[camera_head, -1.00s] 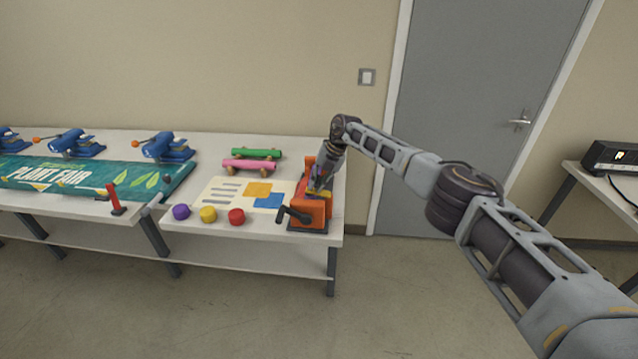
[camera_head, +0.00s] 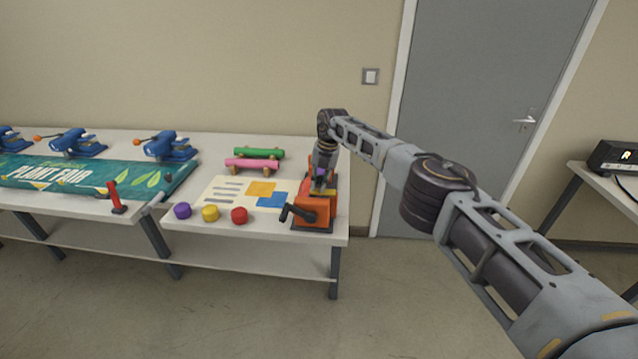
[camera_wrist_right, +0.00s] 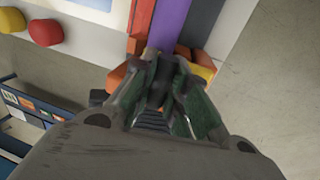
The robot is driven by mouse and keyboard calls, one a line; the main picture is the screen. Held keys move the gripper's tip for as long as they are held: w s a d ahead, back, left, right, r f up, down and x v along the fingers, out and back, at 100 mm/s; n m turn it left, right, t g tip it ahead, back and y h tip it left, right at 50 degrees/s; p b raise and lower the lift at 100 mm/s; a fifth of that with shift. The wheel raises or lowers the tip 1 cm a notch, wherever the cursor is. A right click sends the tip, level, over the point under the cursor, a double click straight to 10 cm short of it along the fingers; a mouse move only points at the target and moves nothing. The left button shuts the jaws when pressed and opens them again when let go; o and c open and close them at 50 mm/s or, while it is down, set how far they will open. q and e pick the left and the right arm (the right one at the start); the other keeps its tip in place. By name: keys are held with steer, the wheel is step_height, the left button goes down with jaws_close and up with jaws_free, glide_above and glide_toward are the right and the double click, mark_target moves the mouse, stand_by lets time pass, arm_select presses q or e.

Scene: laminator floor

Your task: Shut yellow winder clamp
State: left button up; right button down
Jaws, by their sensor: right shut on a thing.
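The orange winder (camera_head: 312,212), with a dark crank on its left side, stands at the right end of the table. Its yellow clamp (camera_head: 322,191) shows as a small strip on top, below my right gripper (camera_head: 322,180). In the right wrist view, the yellow clamp (camera_wrist_right: 204,72) shows just right of the fingers of my right gripper (camera_wrist_right: 166,68). A purple strip (camera_wrist_right: 168,25) runs out beyond the fingertips. The right gripper is shut on the clamp, though the fingers hide the exact contact. My left gripper is out of view.
Purple, yellow and red knobs (camera_head: 239,215) line the front edge left of the winder. A printed sheet (camera_head: 222,197), green roll (camera_head: 258,153) and pink roll (camera_head: 250,164) lie nearby. Blue clamps (camera_head: 168,148) and a banner (camera_head: 85,180) are further left. Floor right of the table is clear.

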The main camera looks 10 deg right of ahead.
mark_target(325, 191)
steer(key=c, duration=1.4)
jaws_free()
steer(key=shift+a+f, duration=0.1)
steer(key=shift+f, duration=0.05)
steer(key=shift+s+d+r, duration=0.1)
steer(key=shift+d+r, duration=0.25)
steer(key=shift+r, duration=1.65)
steer(key=shift+s+d+r, duration=0.1)
steer(key=shift+d+r, duration=0.25)
steer(key=shift+r, duration=1.6)
steer(key=shift+s+d+r, duration=0.1)
steer(key=shift+d+r, duration=0.25)
steer(key=shift+r, duration=1.65)
steer(key=shift+f, duration=0.1)
